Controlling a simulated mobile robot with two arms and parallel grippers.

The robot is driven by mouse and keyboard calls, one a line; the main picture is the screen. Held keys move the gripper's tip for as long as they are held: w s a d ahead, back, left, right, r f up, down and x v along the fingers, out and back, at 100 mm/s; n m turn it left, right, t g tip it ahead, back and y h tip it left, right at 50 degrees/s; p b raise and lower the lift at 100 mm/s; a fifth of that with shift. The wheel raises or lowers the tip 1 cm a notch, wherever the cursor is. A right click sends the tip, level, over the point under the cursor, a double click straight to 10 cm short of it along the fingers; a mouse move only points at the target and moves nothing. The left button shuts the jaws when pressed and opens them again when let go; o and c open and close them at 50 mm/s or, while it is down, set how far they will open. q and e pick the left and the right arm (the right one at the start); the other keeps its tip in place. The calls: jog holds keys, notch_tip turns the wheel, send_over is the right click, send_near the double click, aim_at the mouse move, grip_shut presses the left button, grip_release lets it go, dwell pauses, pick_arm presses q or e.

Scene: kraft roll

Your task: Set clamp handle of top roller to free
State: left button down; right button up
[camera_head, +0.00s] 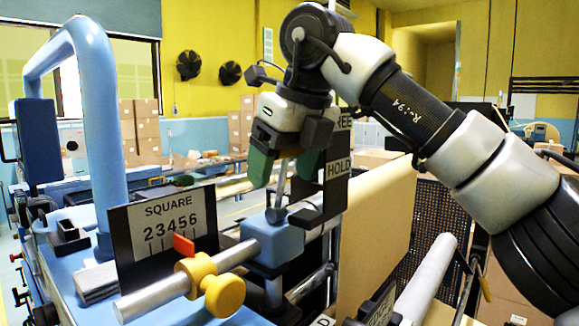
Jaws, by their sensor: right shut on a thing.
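The clamp handle (281,183) is a thin grey metal lever with a round knob at its foot, standing nearly upright on a blue clamp block (272,241). The block sits around the silver top roller bar (236,256). My right gripper (286,168) reaches down from above, its green-padded fingers on either side of the lever, and is shut on it. A dark plate behind carries the word HOLD (338,167) and, higher up, a partly hidden label ending in "REE". My left gripper is not in view.
A SQUARE scale plate (166,222) with a red pointer (184,245) stands left of the clamp. A yellow knob (222,294) sits on the bar. A blue tube frame (100,110) rises at the left. Brown kraft paper (378,235) hangs behind the clamp.

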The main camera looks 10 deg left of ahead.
jog(key=shift+r, duration=0.1)
jog(key=o, duration=1)
jog(key=shift+o, duration=0.9)
jog(key=shift+s+a, duration=0.1)
jog(key=shift+a, duration=0.15)
jog(key=shift+d+r, duration=0.15)
jog(key=shift+r, duration=0.05)
jog(key=v, duration=1)
jog(key=shift+s, duration=0.15)
